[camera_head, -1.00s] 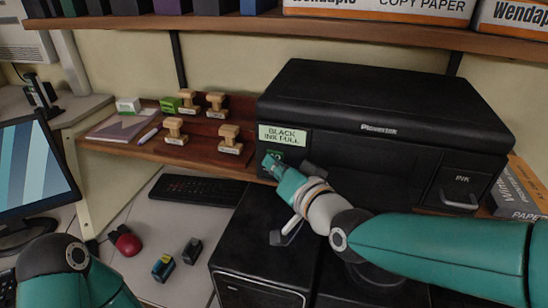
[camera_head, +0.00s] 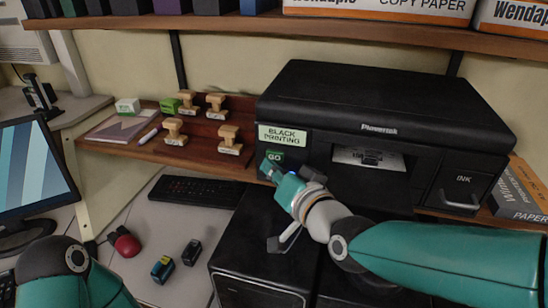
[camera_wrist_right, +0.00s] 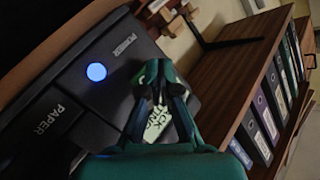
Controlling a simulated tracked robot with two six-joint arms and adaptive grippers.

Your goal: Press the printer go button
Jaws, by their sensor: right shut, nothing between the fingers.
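The black printer (camera_head: 390,105) stands on the wooden shelf at the right of the head view. Its label screen (camera_head: 282,136) reads "BLACK PRINTING". The green go button (camera_head: 274,156) sits just below the screen. A printed sheet (camera_head: 368,157) shows in the printer's front slot. My right gripper (camera_head: 268,168) is shut and empty, its fingertips just below and in front of the go button; whether they touch it I cannot tell. In the right wrist view the shut fingers (camera_wrist_right: 160,85) lie in front of the screen (camera_wrist_right: 158,122). My left gripper is out of view.
Wooden stamps (camera_head: 229,140) stand on the shelf left of the printer. The ink compartment (camera_head: 462,188) is at the printer's lower right. A monitor (camera_head: 35,180) is at the left.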

